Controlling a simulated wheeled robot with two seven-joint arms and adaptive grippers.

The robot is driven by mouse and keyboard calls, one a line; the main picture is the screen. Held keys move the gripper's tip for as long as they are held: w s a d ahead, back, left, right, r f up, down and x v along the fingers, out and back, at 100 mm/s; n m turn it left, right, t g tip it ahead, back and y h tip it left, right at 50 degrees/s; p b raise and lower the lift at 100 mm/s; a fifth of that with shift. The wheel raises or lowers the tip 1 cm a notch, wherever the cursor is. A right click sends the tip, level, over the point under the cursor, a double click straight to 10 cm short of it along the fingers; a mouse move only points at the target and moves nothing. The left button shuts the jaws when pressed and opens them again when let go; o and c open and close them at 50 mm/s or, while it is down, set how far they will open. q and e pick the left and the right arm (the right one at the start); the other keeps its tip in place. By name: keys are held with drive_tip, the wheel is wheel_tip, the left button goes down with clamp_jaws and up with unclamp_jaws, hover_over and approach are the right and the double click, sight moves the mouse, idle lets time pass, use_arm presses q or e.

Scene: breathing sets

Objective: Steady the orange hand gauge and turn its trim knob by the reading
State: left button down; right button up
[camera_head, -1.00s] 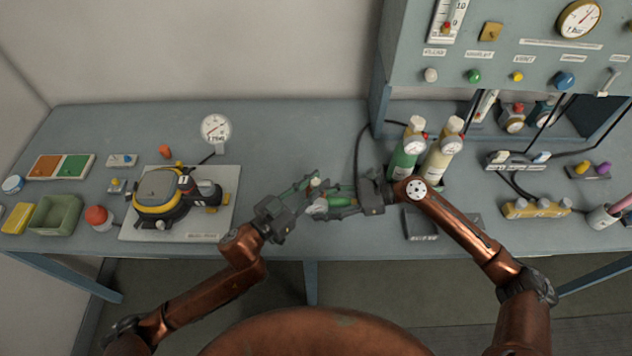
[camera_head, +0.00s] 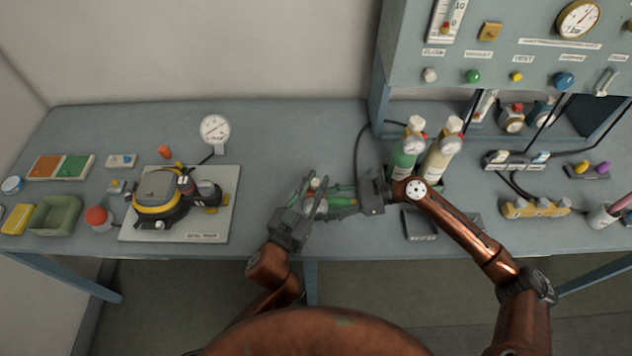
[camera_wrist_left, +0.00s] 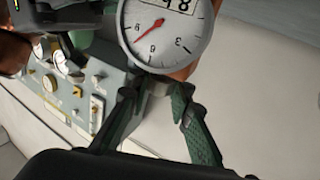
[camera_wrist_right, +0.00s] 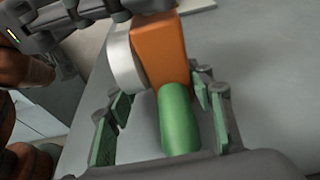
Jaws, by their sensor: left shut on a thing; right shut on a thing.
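The orange hand gauge (camera_wrist_right: 160,50) has a green handle (camera_wrist_right: 180,120) and a round metal-rimmed dial (camera_wrist_left: 165,30). My right gripper (camera_head: 345,199) is shut on the handle, with its pads on both sides of it in the right wrist view. My left gripper (camera_head: 308,207) is at the gauge's other end. In the left wrist view its fingers are closed around a small grey knob (camera_wrist_left: 158,88) by the dial rim. The dial shows upside down there, its red needle pointing to the lower left. The number window is cut off at the top. In the head view the fingers hide much of the gauge.
A yellow-and-grey device sits on a white board (camera_head: 220,220) at the left, with a standing dial (camera_head: 215,129) behind it. A green bottle (camera_head: 407,160) and a cream bottle (camera_head: 442,160) stand behind my right arm. The bench (camera_head: 290,140) is clear behind the grippers.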

use_arm(q)
drive_tip(key=shift+n+t+y, duration=0.6)
drive_tip(key=shift+n+y, duration=0.4)
drive_tip(key=shift+y, duration=0.4)
drive_tip(key=c, duration=1.7)
unclamp_jaws()
drive_tip(key=shift+v, duration=3.75)
